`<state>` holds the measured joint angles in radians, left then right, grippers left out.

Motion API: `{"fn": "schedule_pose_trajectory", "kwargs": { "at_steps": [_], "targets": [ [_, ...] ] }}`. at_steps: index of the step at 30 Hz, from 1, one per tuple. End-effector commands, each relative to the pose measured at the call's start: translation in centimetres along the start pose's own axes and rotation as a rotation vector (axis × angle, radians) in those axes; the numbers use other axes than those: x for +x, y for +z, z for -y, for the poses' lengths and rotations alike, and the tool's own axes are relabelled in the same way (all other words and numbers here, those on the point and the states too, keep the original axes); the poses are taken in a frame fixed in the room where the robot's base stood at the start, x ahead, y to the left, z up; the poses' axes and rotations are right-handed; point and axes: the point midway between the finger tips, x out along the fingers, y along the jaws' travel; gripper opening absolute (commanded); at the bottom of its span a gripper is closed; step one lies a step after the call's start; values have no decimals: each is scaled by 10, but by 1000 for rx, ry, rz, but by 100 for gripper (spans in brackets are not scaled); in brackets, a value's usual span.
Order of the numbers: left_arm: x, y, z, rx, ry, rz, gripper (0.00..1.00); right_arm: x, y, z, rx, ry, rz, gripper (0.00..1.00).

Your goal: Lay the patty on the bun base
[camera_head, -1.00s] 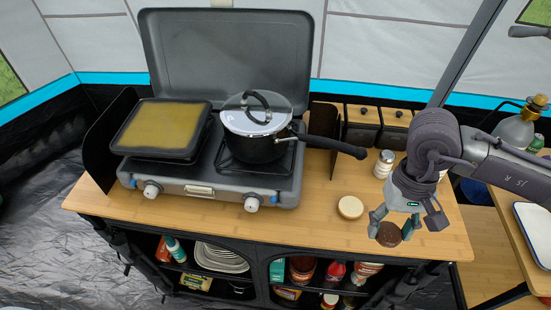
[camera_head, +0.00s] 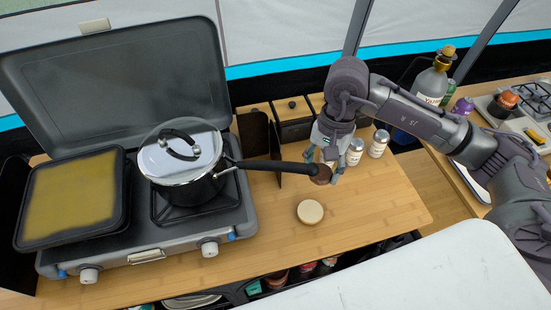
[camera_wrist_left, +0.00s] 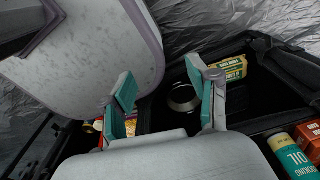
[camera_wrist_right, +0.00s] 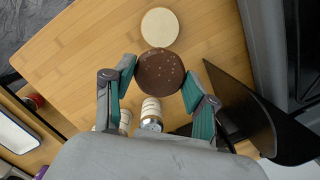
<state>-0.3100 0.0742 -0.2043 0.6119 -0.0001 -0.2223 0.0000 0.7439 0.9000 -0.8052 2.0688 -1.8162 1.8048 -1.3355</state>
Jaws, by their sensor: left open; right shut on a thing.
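The brown patty (camera_head: 321,174) is held between the fingertips of my right gripper (camera_head: 325,166), above the wooden table behind the bun base. The right wrist view shows the round patty (camera_wrist_right: 160,72) between the two teal-padded fingers. The pale round bun base (camera_head: 310,211) lies flat on the table, apart from the patty and nearer the front edge. It also shows in the right wrist view (camera_wrist_right: 160,27), just beyond the patty. My left gripper (camera_wrist_left: 163,80) is open and empty, seen in the left wrist view over the shelf area; it is not in the head view.
A lidded pot (camera_head: 185,165) stands on the stove, its long black handle reaching right close to my right gripper. Shaker jars (camera_head: 355,151) stand just right of the gripper. A griddle (camera_head: 75,195) is at the left. The table (camera_head: 370,215) right of the bun base is clear.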

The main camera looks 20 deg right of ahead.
Motion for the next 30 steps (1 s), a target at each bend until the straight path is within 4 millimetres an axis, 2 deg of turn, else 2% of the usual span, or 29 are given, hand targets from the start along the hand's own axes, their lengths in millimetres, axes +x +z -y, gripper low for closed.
{"fn": "schedule_pose_trajectory", "kwargs": {
  "at_steps": [6, 12, 15, 20, 27, 30],
  "targets": [
    [-20, 1, -3, 1, 4, 2, 60, 21, -27, 42, 2, 1, 5, 19],
    [-31, -20, 6, -1, -8, -28, 60, 43, -51, 76, 0, 1, 3, 19],
    [-33, -27, 10, -3, -12, -39, 60, 49, -59, 86, -1, 0, 1, 19],
    [-36, -24, 10, -4, -12, -33, 60, 57, -63, 91, -2, 1, 1, 19],
    [-51, -14, 9, -4, -10, -18, 60, 88, -68, 90, -1, 2, 3, 19],
    [-51, -13, 8, -4, -10, -16, 60, 94, -69, 91, -3, 0, 0, 19]
  ]
}}
